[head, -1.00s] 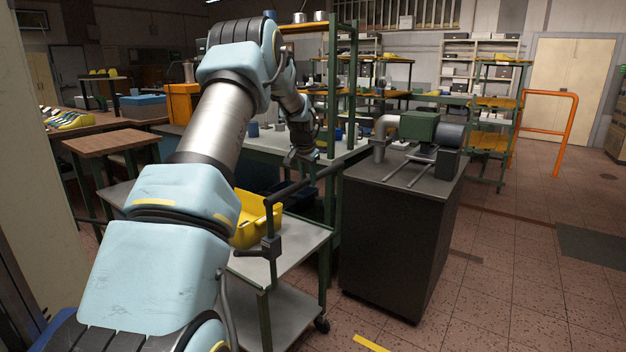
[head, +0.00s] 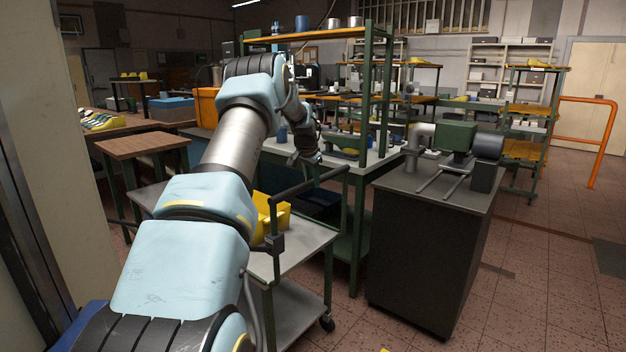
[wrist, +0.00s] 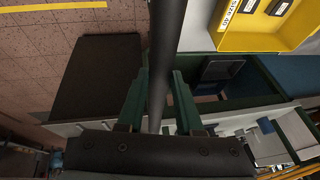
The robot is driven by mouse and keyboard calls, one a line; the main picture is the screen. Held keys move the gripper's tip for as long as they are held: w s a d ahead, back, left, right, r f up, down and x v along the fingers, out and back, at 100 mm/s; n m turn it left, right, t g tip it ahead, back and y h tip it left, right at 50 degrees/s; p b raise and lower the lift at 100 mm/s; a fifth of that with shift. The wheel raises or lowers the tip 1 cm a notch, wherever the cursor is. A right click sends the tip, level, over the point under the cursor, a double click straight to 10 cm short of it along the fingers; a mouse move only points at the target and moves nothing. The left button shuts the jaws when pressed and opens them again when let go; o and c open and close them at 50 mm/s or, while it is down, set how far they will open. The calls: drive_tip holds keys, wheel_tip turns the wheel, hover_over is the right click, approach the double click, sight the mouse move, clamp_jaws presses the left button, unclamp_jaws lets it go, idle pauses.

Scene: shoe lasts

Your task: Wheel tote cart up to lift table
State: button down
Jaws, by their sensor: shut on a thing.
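The tote cart (head: 265,262) has grey shelves, green legs and black casters, and stands just beyond my arm. A yellow tote (head: 270,215) sits on its top shelf, partly hidden by my arm; its labelled side shows in the wrist view (wrist: 236,38). My gripper (head: 308,160) is at the cart's black push handle (head: 300,183). In the wrist view, my green fingers (wrist: 158,100) are shut around the black handle bar (wrist: 168,40). I cannot tell for certain which table is the lift table; a brown-topped table (head: 142,147) stands at left, beyond the cart.
A dark cabinet (head: 425,255) with a green machine (head: 458,136) on top stands close at the cart's right. A grey workbench (head: 375,160) stands behind the cart. A pale wall or panel (head: 85,200) is close at left. Tiled floor (head: 540,270) is open at right.

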drive_tip(key=shift+w+a+r, duration=0.15)
drive_tip(key=shift+w+a, duration=0.25)
drive_tip(key=shift+a, duration=0.3)
drive_tip(key=c, duration=1)
unclamp_jaws()
drive_tip(key=shift+o, duration=0.8)
drive_tip(key=shift+w+a, duration=0.1)
drive_tip(key=shift+w, duration=0.05)
drive_tip(key=shift+o, duration=1.3)
drive_tip(key=shift+s+d, duration=0.25)
drive_tip(key=shift+d, duration=0.15)
drive_tip(key=b+v, duration=0.3)
drive_tip(key=v, duration=0.7)
drive_tip(key=shift+r, duration=0.2)
drive_tip(key=shift+s, duration=0.1)
drive_tip(key=s+a+f+n+g, duration=0.1)
drive_tip(key=s+a+f+n, duration=0.1)
drive_tip(key=s, duration=1.2)
drive_tip(key=s+a+f+n+g+y, duration=0.1)
drive_tip(key=s+a+f+n, duration=0.2)
drive_tip(key=s, duration=1.1)
drive_tip(key=s+a+f+n+g, duration=0.1)
drive_tip(key=s+a+f, duration=0.4)
drive_tip(key=s, duration=1)
drive_tip(key=shift+a+n, duration=0.4)
drive_tip(key=shift+n, duration=0.5)
